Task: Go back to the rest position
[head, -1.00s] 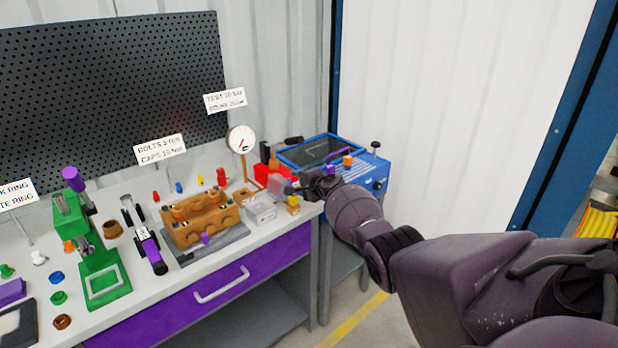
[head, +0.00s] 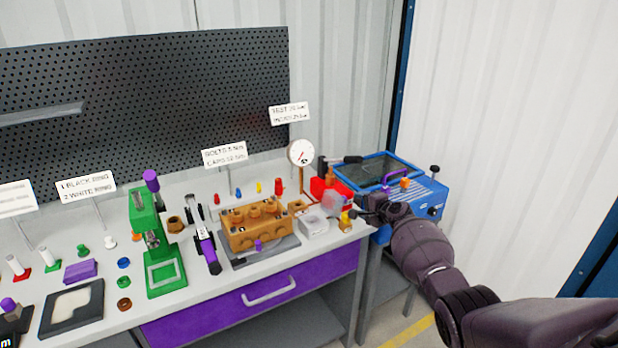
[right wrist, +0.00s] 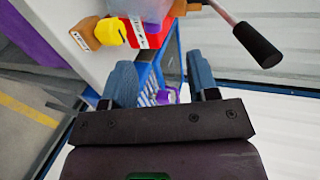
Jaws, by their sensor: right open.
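My right gripper (head: 362,208) is at the right end of the bench, in front of the blue unit. In the right wrist view its two blue-grey fingers (right wrist: 160,82) stand apart with nothing held between them. The blue unit (head: 425,200) with a dark framed top shows behind the right arm, partly hidden by it. A small block with a yellow knob (head: 346,220) sits at the bench corner, just left of the gripper; the yellow knob also shows in the right wrist view (right wrist: 111,33). My left gripper is not in view.
A lever with a black handle (right wrist: 257,46) rises near the gripper. Floor to the bench's right looks free.

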